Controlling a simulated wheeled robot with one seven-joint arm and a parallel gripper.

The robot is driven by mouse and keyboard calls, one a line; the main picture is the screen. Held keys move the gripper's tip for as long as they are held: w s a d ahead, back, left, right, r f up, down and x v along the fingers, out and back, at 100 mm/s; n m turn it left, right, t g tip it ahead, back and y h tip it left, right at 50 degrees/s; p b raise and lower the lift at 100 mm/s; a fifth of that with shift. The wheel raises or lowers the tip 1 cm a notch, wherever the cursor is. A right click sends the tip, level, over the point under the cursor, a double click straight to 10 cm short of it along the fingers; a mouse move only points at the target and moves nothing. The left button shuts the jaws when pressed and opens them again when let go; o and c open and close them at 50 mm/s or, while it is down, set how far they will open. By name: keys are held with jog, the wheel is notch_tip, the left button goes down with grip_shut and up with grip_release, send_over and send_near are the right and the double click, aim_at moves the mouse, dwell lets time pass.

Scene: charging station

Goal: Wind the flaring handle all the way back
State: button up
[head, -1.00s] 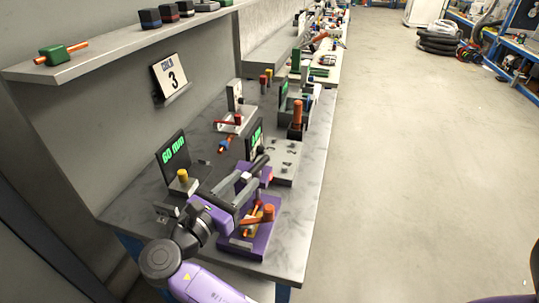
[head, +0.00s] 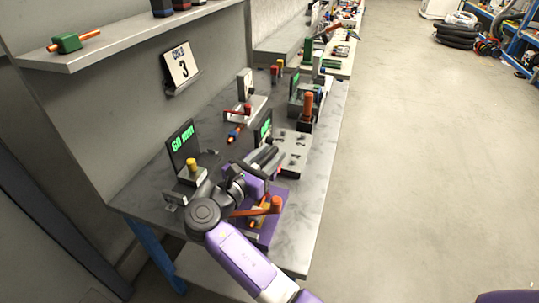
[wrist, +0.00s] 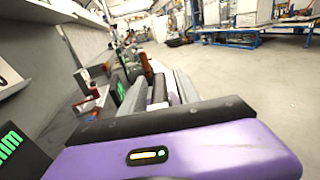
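The orange-red handle (head: 250,211) with its upright round knob (head: 276,204) sits on a purple base (head: 267,236) at the near right of the bench. An orange rod (head: 252,224) lies beside it, partly hidden under the handle. My gripper (head: 266,158) is behind the handle, away from the knob, with its grey fingers pointing along the bench. In the wrist view my gripper's long grey and dark parts (wrist: 160,88) reach forward past the purple wrist housing. The handle and knob are not seen in the wrist view.
A display reading 60 mm (head: 182,146) and a yellow-knobbed fixture (head: 193,173) stand left of my arm. A grey block with holes (head: 293,151) and an orange post (head: 307,108) stand beyond my gripper. Open floor (head: 420,170) lies to the right.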

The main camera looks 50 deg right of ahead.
jog(key=shift+c, duration=0.5)
grip_shut()
jog(key=shift+r+t+p, duration=0.15)
jog(key=shift+t+p, duration=0.15)
jog(key=shift+p, duration=0.3)
